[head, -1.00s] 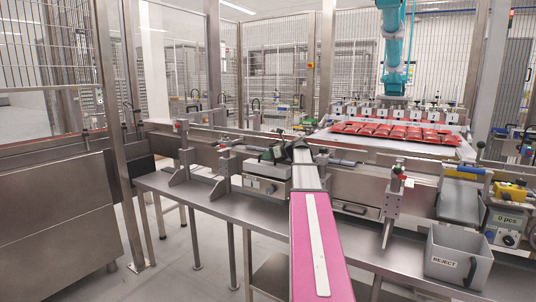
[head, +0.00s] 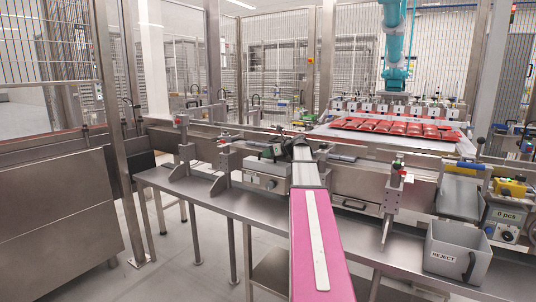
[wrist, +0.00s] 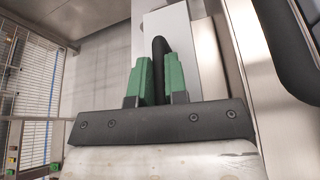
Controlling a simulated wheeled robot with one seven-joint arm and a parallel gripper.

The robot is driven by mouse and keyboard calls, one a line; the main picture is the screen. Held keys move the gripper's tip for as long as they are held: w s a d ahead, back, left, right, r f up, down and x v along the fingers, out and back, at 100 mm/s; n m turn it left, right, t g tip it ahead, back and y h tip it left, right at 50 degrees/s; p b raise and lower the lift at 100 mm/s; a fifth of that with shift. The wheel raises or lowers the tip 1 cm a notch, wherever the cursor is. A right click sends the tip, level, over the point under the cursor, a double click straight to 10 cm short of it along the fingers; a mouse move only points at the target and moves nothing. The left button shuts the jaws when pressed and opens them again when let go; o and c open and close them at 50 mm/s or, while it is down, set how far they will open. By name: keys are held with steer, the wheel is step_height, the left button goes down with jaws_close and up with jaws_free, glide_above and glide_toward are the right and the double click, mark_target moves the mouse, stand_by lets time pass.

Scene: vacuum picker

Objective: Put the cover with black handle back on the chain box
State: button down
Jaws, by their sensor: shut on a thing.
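My gripper (wrist: 161,80), with green fingers, is shut on the black handle (wrist: 160,48) in the wrist view. A pale grey plate behind the handle looks like the cover (wrist: 182,35); its far edges are cut off or hidden. In the head view, my gripper (head: 282,150) is a small dark shape at the far end of my pink and grey arm, above the steel line. A grey metal housing (head: 253,167) just below it may be the chain box. I cannot tell there whether the cover touches it, as my arm and gripper hide part of it.
A long steel table (head: 215,197) runs across in front. Metal brackets (head: 222,165) stand left of my gripper, and a red-topped post (head: 392,195) stands right. A REJECT bin (head: 453,250) sits at the right. A teal robot arm (head: 395,45) hangs over red packs (head: 390,127).

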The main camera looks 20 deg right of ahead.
mark_target(266, 162)
steer(key=c, duration=1.1)
jaws_free()
